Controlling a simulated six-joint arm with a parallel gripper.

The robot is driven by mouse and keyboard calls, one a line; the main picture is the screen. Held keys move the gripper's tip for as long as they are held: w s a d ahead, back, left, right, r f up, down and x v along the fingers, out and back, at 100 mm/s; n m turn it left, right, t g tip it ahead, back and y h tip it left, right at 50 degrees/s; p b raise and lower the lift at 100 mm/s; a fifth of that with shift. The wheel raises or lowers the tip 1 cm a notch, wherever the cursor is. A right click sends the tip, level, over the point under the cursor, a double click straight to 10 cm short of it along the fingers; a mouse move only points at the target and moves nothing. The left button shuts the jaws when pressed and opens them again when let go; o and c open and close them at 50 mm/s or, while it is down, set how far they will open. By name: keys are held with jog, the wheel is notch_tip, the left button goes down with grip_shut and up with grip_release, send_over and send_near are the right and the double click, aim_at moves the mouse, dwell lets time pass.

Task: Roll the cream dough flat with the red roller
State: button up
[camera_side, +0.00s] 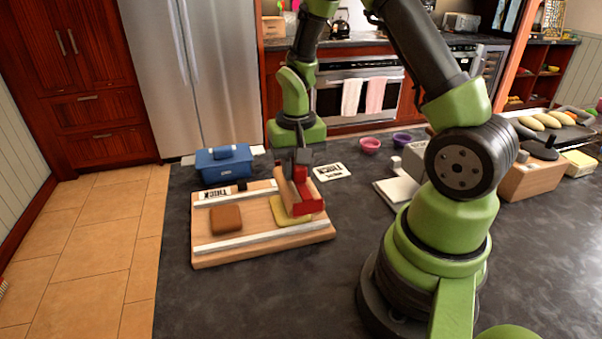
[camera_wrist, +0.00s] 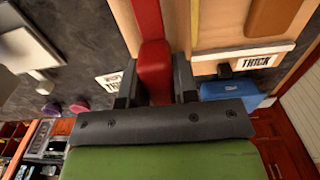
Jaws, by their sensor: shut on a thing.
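My gripper (camera_side: 302,160) is shut on the handle of the red roller (camera_side: 311,203) over the right part of a wooden board (camera_side: 262,250). In the wrist view the red roller (camera_wrist: 148,18) has its handle between my two fingers (camera_wrist: 154,78). The cream dough (camera_side: 281,215), a flat yellowish patch, lies on the board beneath and beside the roller, partly hidden by it. I cannot tell whether the roller touches it. A brown dough piece (camera_side: 226,219) lies on the board's left part and shows at the top of the wrist view (camera_wrist: 275,14).
Two pale rails (camera_side: 262,239) run along the board. Another label card (camera_side: 331,172) lies behind right. The counter in front is clear.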

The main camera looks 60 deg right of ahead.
jog(key=shift+w+a+r, duration=0.2)
jog(key=shift+r, duration=0.4)
jog(key=shift+w+a+r, duration=0.2)
jog(key=shift+r, duration=0.35)
jog(key=shift+w+a+r, duration=0.2)
jog(key=shift+r, duration=0.4)
